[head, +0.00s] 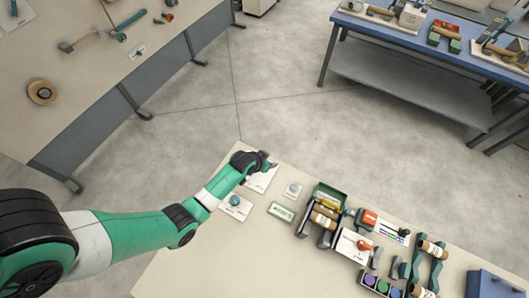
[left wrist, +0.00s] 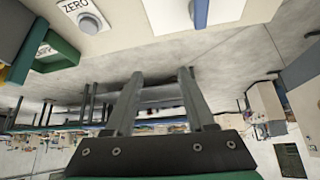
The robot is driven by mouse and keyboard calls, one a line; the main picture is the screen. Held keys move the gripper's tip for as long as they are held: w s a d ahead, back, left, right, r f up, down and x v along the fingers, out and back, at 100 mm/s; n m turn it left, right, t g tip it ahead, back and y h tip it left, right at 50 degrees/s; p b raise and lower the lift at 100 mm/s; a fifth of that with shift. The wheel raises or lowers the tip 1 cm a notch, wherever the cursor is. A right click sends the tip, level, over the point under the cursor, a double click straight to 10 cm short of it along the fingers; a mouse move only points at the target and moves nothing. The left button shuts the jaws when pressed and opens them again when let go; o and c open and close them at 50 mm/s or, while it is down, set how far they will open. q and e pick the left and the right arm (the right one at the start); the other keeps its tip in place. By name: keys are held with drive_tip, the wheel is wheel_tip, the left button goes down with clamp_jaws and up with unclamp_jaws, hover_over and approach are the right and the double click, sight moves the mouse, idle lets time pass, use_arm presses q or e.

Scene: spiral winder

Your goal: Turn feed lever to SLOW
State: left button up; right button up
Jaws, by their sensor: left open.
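My left gripper (head: 267,163) is at the far corner of the cream bench, by a white plate (head: 262,182) that it partly covers. In the left wrist view its two fingers (left wrist: 160,85) are spread apart with nothing between them. A white plate with a blue part (left wrist: 200,12) shows at the top edge of that view, cut off by the frame. I cannot make out a SLOW mark or tell for certain which part is the feed lever. An orange-red knob (head: 364,245) sits on another white plate farther right. My right gripper is not in view.
A button plate (head: 293,190) stands beside the gripper; the left wrist view shows a ZERO label (left wrist: 75,8). A teal knob (head: 235,201) is nearer. A green tray of spools (head: 326,203) and a row of winder parts run right. Open floor lies beyond the bench.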

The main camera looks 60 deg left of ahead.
use_arm(q)
drive_tip(key=s+a+r+n+g+p, duration=0.1)
drive_tip(key=s+r+n+g+p, duration=0.15)
drive_tip(key=s+p, duration=0.65)
use_arm(e)
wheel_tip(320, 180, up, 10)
drive_tip(key=b, duration=0.2)
use_arm(q)
drive_tip(key=shift+m, duration=0.35)
drive_tip(key=b+x, duration=0.2)
drive_tip(key=x, duration=0.1)
drive_tip(key=s+b+x, duration=0.1)
drive_tip(key=b+x, duration=0.2)
drive_tip(key=x, duration=0.1)
drive_tip(key=s+b+x, duration=0.1)
drive_tip(key=b+x, duration=0.2)
drive_tip(key=shift+w+a+f, duration=0.1)
drive_tip(key=shift+a+f, duration=0.05)
drive_tip(key=shift+f, duration=0.4)
drive_tip(key=shift+w+a+f+b, duration=0.15)
drive_tip(key=shift+w+f+b, duration=0.15)
drive_tip(key=shift+f+b, duration=0.15)
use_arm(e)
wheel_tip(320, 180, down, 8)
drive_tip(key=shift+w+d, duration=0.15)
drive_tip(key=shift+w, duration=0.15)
use_arm(q)
clamp_jaws()
